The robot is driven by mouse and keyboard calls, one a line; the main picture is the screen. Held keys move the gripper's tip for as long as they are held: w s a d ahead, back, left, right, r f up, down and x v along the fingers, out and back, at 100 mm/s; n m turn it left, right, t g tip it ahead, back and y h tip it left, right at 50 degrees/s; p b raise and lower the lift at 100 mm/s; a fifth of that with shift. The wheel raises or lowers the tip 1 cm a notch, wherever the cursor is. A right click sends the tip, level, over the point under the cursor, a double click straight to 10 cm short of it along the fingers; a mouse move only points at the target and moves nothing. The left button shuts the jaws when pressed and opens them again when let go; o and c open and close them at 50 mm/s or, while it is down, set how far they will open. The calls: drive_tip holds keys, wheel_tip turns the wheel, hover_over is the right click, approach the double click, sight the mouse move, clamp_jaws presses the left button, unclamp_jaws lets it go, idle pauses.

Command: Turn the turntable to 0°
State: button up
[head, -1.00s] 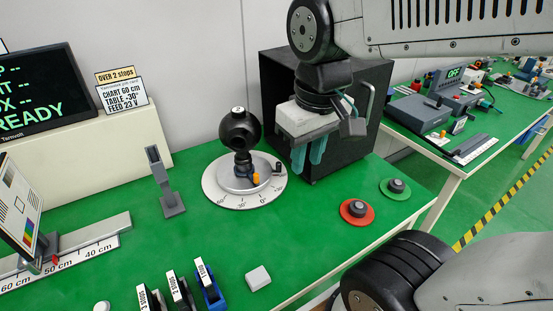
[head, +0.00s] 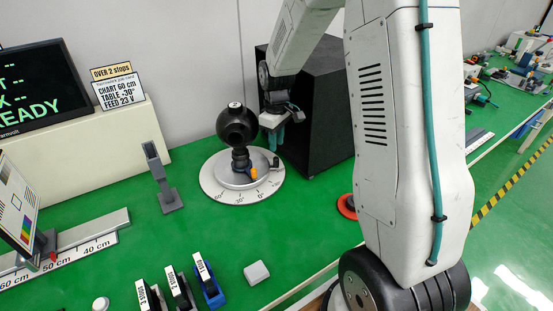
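The turntable (head: 213,180) is a round pale disc with degree marks on its rim, on the green bench. A black ball-shaped camera (head: 238,126) stands upright on its raised grey centre. An orange pointer (head: 253,174) shows at the front of the centre, and a small dark knob (head: 275,162) stands at the right side of the disc. My gripper (head: 281,140) is behind and right of the ball camera, above the disc's far right edge. Its teal fingers point down; their gap is unclear, and contact with the knob cannot be told.
A black box (head: 320,110) stands right behind my gripper. A grey post (head: 160,180) stands left of the turntable. A red button (head: 346,206) is partly hidden by my arm. A sign (head: 118,90) reads "TABLE -30°". Several labelled blocks (head: 180,288) stand in front.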

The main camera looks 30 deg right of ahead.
sight(277, 158)
wheel_tip(277, 158, down, 8)
drive_tip(key=shift+r, duration=0.25)
clamp_jaws()
